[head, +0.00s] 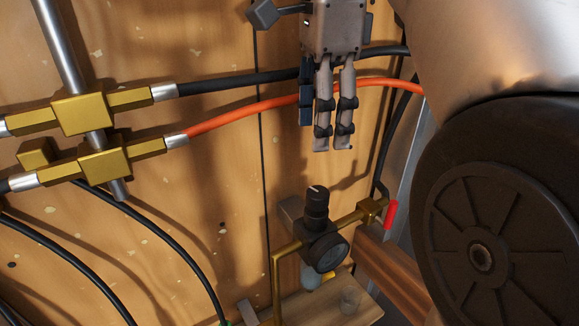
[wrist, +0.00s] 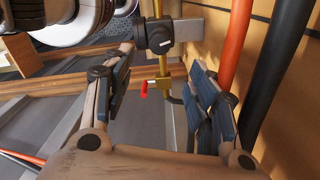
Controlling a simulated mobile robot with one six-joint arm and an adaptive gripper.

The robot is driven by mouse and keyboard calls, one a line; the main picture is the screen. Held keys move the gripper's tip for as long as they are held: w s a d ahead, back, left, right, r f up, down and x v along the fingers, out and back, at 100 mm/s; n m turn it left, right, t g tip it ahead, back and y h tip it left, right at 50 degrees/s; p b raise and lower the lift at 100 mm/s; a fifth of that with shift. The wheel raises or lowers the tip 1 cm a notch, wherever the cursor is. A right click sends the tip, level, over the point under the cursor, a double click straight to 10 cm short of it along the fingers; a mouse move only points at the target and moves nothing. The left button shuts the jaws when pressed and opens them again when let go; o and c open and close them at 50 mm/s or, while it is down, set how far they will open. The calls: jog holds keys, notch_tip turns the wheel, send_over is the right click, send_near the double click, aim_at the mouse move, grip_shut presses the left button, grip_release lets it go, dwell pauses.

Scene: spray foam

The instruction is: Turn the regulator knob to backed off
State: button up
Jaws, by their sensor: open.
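The regulator's black knob (head: 316,202) stands upright on its brass pipework in the head view, with a small white mark on its top. A round dark gauge (head: 327,252) faces out below it. My gripper (head: 333,146) hangs above the knob, fingers pointing down, apart from it and empty. In the wrist view my gripper (wrist: 163,58) is open, with the knob (wrist: 160,38) beyond the fingertips, roughly between them. The white mark on the knob shows there too. The knob's underside is hidden in the wrist view.
A red-handled valve (head: 390,215) sits right of the regulator. An orange hose (head: 240,109) and a black hose (head: 235,82) run behind my gripper along the wooden wall. Brass fittings (head: 82,114) are at the left.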

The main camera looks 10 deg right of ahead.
aim_at(318, 192)
notch_tip(318, 192, down, 13)
jog(key=b, duration=0.3)
jog(key=shift+r, duration=0.15)
jog(key=shift+c, duration=0.4)
jog(key=c, duration=1)
jog(key=shift+n, duration=0.4)
